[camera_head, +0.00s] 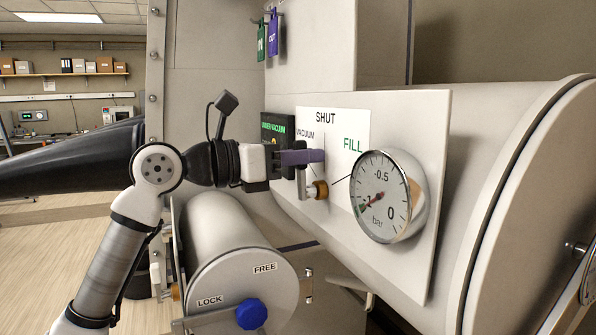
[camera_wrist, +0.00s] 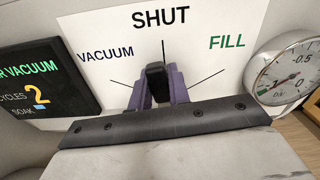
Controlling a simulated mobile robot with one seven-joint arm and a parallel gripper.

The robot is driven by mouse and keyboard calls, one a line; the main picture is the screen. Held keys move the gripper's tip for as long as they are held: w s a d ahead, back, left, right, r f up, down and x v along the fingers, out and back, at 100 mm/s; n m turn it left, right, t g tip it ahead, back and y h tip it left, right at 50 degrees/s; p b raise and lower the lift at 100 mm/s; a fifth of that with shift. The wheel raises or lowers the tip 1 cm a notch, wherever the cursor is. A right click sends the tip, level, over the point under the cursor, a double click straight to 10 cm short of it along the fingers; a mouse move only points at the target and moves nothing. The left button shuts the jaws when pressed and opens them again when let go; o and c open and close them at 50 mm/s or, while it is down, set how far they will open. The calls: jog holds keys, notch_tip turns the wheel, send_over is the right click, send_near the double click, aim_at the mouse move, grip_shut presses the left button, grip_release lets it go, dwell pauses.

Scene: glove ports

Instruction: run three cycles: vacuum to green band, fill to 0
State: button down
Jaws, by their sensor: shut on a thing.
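My gripper (camera_head: 303,157) has purple fingers, shut on the black valve handle (camera_wrist: 156,72) in front of the white label plate (camera_head: 345,122). In the wrist view, the fingers (camera_wrist: 159,88) sit on either side of the handle, which stands in line with the SHUT mark, between VACUUM and FILL. The brass valve fitting (camera_head: 318,190) shows below the fingers in the head view. The round gauge (camera_head: 385,190) has its red needle near -1, at the green band. The dark display (camera_wrist: 32,80) reads VACUUM and CYCLES 2; its soak line is partly hidden.
Below is a cylinder door (camera_head: 235,265) labelled FREE and LOCK, with a blue knob (camera_head: 251,314). Green and purple tags (camera_head: 267,36) hang above the panel. The large round chamber end (camera_head: 540,200) is at right. Open floor lies at left.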

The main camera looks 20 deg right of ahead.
aim_at(341, 181)
jog(key=s+m+b, duration=0.1)
jog(key=m, duration=0.1)
jog(key=s+m+b, duration=0.1)
jog(key=shift+f+m, duration=0.2)
jog(key=shift+m, duration=0.2)
jog(key=m+b, duration=0.1)
jog(key=s+m+b, duration=0.1)
jog(key=shift+s+f+m, duration=0.1)
jog(key=shift+f+m, duration=0.15)
jog(key=shift+m, duration=0.15)
jog(key=m+b, duration=0.1)
jog(key=s+f+m, duration=0.1)
jog(key=m, duration=0.1)
jog(key=shift+s+b, duration=0.2)
jog(key=shift+b, duration=0.2)
jog(key=shift+s+d+f+m+b, duration=0.15)
jog(key=shift+s+m+b, duration=0.1)
jog(key=shift+m, duration=0.4)
jog(key=shift+s+a+f+m+b, duration=0.1)
jog(key=shift+f+m+b, duration=0.15)
jog(key=shift+m, duration=0.35)
jog(key=shift+s+d+f+m+b, duration=0.1)
jog(key=shift+s+m+b, duration=0.15)
jog(key=shift+m, duration=0.4)
jog(key=c, duration=1.3)
grip_release()
jog(key=a+b, duration=0.1)
jog(key=a, duration=1.3)
jog(key=shift+s, duration=0.2)
